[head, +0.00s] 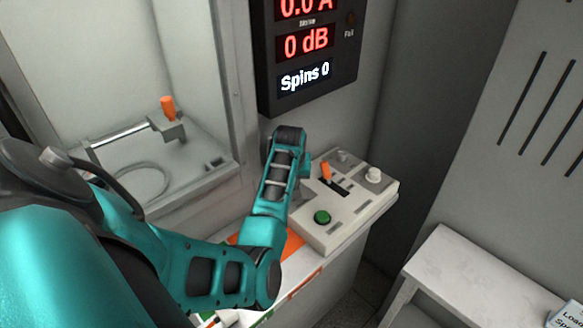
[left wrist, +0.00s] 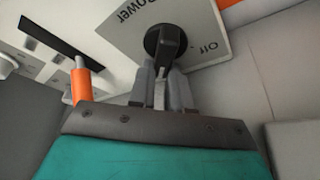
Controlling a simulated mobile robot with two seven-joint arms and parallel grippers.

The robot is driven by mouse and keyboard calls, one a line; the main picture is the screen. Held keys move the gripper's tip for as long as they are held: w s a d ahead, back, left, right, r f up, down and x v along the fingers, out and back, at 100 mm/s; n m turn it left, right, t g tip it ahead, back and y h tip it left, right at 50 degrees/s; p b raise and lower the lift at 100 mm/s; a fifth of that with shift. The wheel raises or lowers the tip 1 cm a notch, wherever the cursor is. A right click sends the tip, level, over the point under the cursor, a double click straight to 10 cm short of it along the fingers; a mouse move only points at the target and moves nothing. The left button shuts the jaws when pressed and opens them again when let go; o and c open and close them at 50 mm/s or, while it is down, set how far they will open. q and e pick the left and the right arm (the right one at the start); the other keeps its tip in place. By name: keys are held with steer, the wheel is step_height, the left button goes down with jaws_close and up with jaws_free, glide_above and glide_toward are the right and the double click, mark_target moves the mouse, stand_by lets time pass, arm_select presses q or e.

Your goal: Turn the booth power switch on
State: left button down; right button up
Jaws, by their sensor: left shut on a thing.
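The booth power switch (left wrist: 168,42) is a black rotary knob on a pale plate (left wrist: 118,38) marked "Power" and "Off" in the left wrist view. My left gripper (left wrist: 162,80) is shut on the knob, its two grey fingers on either side of the knob's grip. In the head view my left arm reaches to the back left of the control box (head: 318,238) and hides the knob and the fingers. I cannot read an "On" mark. My right gripper is in neither view.
The box carries an orange lever (head: 326,172), a green button (head: 322,217) and a white knob (head: 373,174). A display (head: 305,45) above reads 0.0 A, 0 dB, Spins 0. A booth with an orange-handled clamp (head: 168,108) stands left; a white bench (head: 470,262) stands right.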

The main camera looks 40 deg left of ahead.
arm_select(q)
steer(key=c, duration=1.1)
jaws_free()
steer(key=shift+o, duration=0.2)
steer(key=v, duration=1.3)
steer(key=shift+f, duration=0.1)
steer(key=s+d+f+m+h, duration=0.2)
steer(key=s+d+f+m, duration=0.25)
steer(key=s+d, duration=0.65)
steer(key=s+d+f+m+h, duration=0.1)
steer(key=s+d+f+m, duration=0.35)
steer(key=s+d, duration=0.65)
steer(key=w+f+m+t+h, duration=0.1)
steer(key=w+f+t, duration=0.4)
steer(key=f+t, duration=0.2)
steer(key=shift+w+d+f+h, duration=0.35)
steer(key=shift+d+f+h, duration=0.1)
steer(key=shift+f, duration=0.2)
